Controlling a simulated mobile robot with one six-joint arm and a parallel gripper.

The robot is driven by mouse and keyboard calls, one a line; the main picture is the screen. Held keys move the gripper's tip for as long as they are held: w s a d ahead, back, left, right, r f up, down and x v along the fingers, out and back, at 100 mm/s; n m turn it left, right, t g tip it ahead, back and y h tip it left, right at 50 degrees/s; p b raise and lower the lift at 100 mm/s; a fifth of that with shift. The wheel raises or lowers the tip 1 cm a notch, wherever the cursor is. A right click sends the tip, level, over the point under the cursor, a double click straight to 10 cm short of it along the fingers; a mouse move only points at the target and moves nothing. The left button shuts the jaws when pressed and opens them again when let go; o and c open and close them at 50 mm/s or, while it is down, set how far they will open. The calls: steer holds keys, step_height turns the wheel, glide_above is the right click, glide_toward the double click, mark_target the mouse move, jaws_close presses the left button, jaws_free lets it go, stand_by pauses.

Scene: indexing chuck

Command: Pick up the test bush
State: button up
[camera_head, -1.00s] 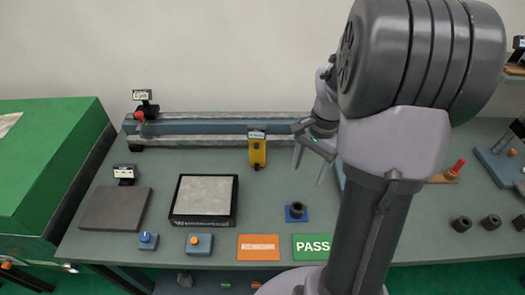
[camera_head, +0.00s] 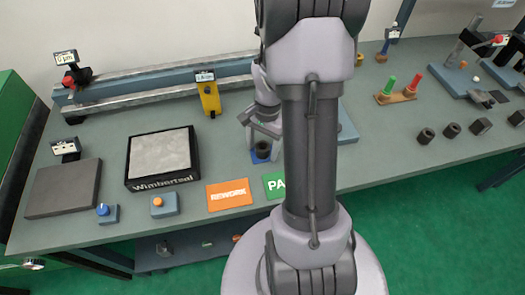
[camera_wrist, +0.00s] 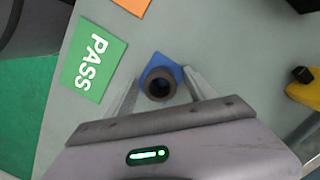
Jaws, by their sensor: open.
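The test bush is a short dark hollow cylinder (camera_head: 262,150). It stands upright on a small blue square pad (camera_head: 255,157) on the bench. In the wrist view the bush (camera_wrist: 160,84) shows its round bore from above, on the blue pad (camera_wrist: 165,61). My gripper (camera_head: 262,148) is open and low over the pad. In the wrist view its two fingers (camera_wrist: 160,86) lie one on each side of the bush, with visible gaps. Whether the fingertips are level with the bush I cannot tell.
The green PASS card (camera_wrist: 92,60) and orange REWORK card (camera_head: 229,194) lie beside the pad. A yellow gauge block (camera_head: 209,97) stands behind. A granite plate (camera_head: 160,154) is at left. Several dark bushes (camera_head: 452,130) stand at right.

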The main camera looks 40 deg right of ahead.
jaws_close()
steer(key=shift+r, duration=0.1)
